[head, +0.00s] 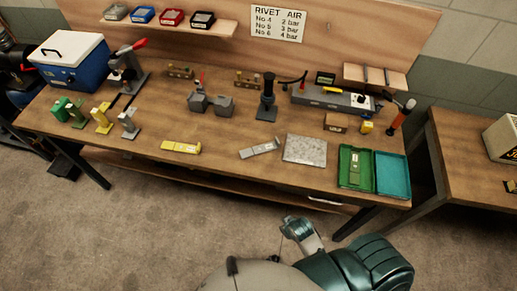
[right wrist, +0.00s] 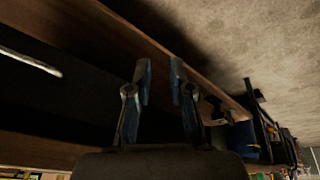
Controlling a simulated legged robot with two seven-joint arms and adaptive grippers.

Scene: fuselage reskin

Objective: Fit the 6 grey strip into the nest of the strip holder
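A grey strip with a small light label (head: 260,149) lies flat and slightly tilted on the wooden bench, left of a grey speckled plate (head: 304,149). I cannot tell for sure which fixture is the strip holder; a grey two-block fixture (head: 210,104) and a long grey device (head: 333,98) stand farther back. My right gripper (right wrist: 160,75) is open and empty in the right wrist view, its two fingers apart near the bench's underside. My arm shows at the bottom of the head view, below the bench's front edge, away from the strip. My left gripper is not in view.
A yellow strip (head: 181,147) lies left of the grey strip. Green, yellow and grey tools (head: 103,118) and a blue cooler (head: 70,62) stand at the left. The bench front between the strips is clear.

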